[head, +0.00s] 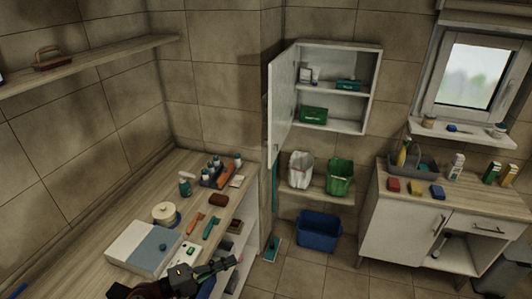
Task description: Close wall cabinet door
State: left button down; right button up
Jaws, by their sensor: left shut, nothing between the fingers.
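The white wall cabinet (376,92) hangs on the tiled back wall, right of the corner. Its door (284,105) is hinged on the left and stands wide open, swung out toward me. Small white items and green boxes (313,115) sit on its shelves. My left gripper (236,262) is at the bottom of the head view, over the front edge of the left counter. It is shut and empty, well below the cabinet door and apart from it. My right gripper is not in view.
The left counter (150,201) holds a spray bottle, a caddy, brushes and a folded cloth. Below the cabinet, a shelf holds white and green bags (340,176), with a blue basin (318,230) under it. A counter with cabinet and window stands right. Floor between counters is partly clear.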

aim_at(281, 70)
jog(key=i, duration=1.9)
